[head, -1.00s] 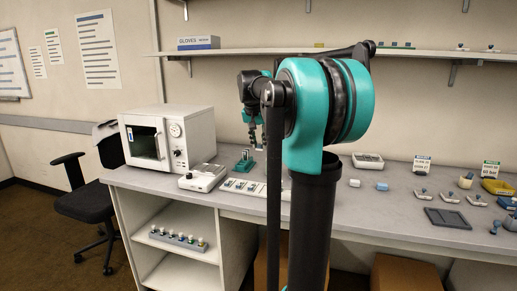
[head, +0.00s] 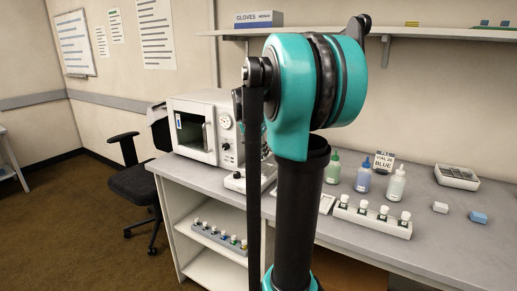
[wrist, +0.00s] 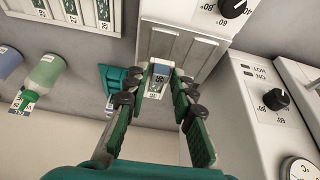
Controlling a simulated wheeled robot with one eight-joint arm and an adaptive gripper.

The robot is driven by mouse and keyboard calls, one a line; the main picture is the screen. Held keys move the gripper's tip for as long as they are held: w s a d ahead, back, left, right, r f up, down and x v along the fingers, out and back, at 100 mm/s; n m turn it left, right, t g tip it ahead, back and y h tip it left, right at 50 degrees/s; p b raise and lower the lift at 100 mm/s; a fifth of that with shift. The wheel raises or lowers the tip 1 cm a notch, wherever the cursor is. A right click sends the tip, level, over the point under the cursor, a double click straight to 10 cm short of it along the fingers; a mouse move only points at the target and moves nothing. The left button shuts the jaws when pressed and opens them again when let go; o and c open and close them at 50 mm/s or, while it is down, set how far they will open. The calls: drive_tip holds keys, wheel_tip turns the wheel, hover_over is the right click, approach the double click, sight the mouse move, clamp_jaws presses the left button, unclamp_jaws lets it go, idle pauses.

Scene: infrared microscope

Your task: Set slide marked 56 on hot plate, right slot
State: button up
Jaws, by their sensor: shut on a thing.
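In the wrist view my gripper (wrist: 160,82) is shut on a small slide (wrist: 155,87) with a white label and a bluish clear part. Its label appears upside down and is too small to read surely. The hot plate (wrist: 146,10) is a white unit with a grey grooved metal top and a black dial, just beyond the fingertips. The slide overlaps the near edge of the grooved top in the picture; I cannot tell whether it touches. In the head view the hot plate (head: 234,184) is partly hidden behind my arm, and the gripper is mostly hidden.
A white oven (wrist: 255,75) with knob and gauge stands close on the right. A teal stand (wrist: 113,82) is just left of the gripper. Green (wrist: 45,72) and blue (wrist: 8,58) bottles and a slide tray (wrist: 55,14) lie farther left. A vial rack (head: 372,222) sits at the bench front.

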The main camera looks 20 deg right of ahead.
drive_tip(key=shift+f, duration=2.6)
drive_tip(key=shift+f, duration=0.15)
drive_tip(key=o, duration=1.3)
drive_tip(key=shift+o, duration=0.2)
drive_tip(key=shift+r, duration=3)
